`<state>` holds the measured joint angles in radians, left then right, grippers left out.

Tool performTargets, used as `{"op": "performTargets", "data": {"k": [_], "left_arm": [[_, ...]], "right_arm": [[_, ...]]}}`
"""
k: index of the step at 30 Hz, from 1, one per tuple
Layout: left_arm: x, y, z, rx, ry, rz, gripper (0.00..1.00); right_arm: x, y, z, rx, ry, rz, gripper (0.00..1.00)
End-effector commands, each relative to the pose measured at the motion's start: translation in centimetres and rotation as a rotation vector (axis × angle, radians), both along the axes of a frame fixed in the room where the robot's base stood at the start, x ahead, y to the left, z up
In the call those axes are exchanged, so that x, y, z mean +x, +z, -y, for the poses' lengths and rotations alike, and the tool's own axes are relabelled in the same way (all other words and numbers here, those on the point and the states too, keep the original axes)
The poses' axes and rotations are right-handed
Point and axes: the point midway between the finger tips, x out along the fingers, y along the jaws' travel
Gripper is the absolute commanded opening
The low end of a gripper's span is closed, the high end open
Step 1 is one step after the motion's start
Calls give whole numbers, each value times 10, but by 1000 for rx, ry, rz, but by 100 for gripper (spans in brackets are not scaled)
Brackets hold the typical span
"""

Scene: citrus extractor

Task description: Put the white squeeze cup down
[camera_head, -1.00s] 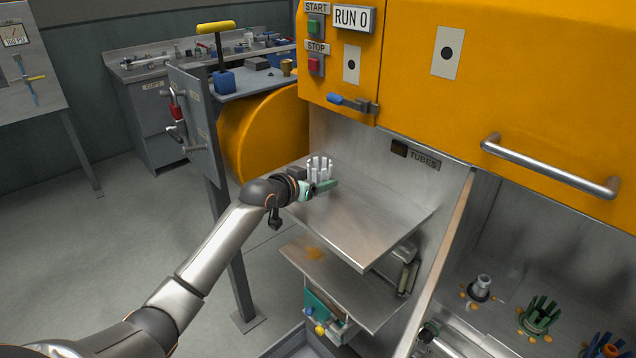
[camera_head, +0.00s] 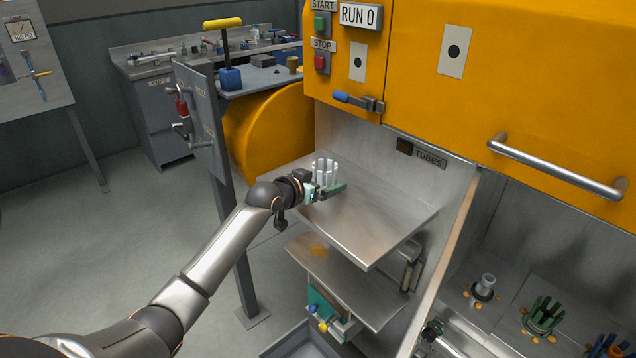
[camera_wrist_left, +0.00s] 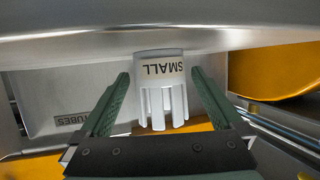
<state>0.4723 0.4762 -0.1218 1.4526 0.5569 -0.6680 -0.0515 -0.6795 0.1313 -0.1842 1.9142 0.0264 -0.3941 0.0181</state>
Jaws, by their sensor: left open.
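The white squeeze cup (camera_head: 325,170) stands on the upper steel shelf (camera_head: 375,215), near its back left, with its prongs pointing up. In the left wrist view the cup (camera_wrist_left: 161,90) shows upside down, with the word SMALL on its band. My left gripper (camera_head: 325,188) is at the cup; in the left wrist view its two green fingers (camera_wrist_left: 162,95) stand on either side of the cup, with a gap visible on each side. The gripper is open. My right gripper is not in view.
A lower steel shelf (camera_head: 350,285) lies below. The yellow machine housing (camera_head: 420,80) with a handle (camera_head: 555,165) rises behind and to the right. The upper shelf's front is clear.

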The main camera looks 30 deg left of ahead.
Motion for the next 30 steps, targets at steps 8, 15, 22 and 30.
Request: {"op": "performTargets", "data": {"k": [8,15,22,30], "left_arm": [[-25,11,-3,3,-1,2,100],[-65,25,-6,4,0,0,100],[-97,37,-9,1,0,1,100],[-112,43,-10,0,0,0,100]], "right_arm": [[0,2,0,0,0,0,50],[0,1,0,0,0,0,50],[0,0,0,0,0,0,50],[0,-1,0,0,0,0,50]]}}
